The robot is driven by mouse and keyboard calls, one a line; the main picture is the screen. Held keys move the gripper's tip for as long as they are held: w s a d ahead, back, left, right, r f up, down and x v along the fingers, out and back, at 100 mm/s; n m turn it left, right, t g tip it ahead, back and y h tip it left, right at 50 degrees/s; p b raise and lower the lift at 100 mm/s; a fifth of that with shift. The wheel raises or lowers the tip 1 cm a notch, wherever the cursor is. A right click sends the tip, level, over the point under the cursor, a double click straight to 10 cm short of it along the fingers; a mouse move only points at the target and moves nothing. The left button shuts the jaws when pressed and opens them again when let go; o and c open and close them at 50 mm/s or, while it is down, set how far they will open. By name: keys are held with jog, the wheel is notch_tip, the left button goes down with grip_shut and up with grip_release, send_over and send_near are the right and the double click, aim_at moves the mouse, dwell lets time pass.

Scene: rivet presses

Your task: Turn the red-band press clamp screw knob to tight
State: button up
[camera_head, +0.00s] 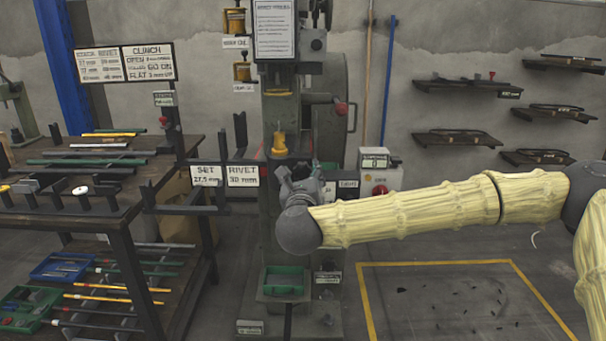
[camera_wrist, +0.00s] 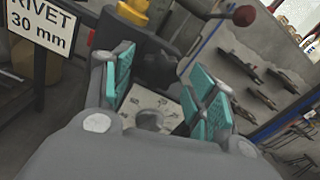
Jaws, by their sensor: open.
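A grey tall press (camera_head: 281,110) stands mid-picture in the head view, with my gripper (camera_head: 298,175) in front of it at the height of its work area. In the wrist view my gripper (camera_wrist: 163,90) is open, with teal pads on both fingers. A grey round knob (camera_wrist: 150,118) on a pale marked plate (camera_wrist: 165,104) shows between and beyond the fingers; I cannot tell whether they touch it. No red band can be made out clearly on the press. In the head view my gripper and arm hide the knob.
A "RIVET 30 mm" sign (camera_wrist: 45,25) is close at left. A red-ball lever (camera_wrist: 243,16) sticks out at upper right. A workbench (camera_head: 125,222) with rods stands left. A control box (camera_head: 380,178) with a red button is right of the press.

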jog(key=s, duration=1)
jog(key=shift+s, duration=0.2)
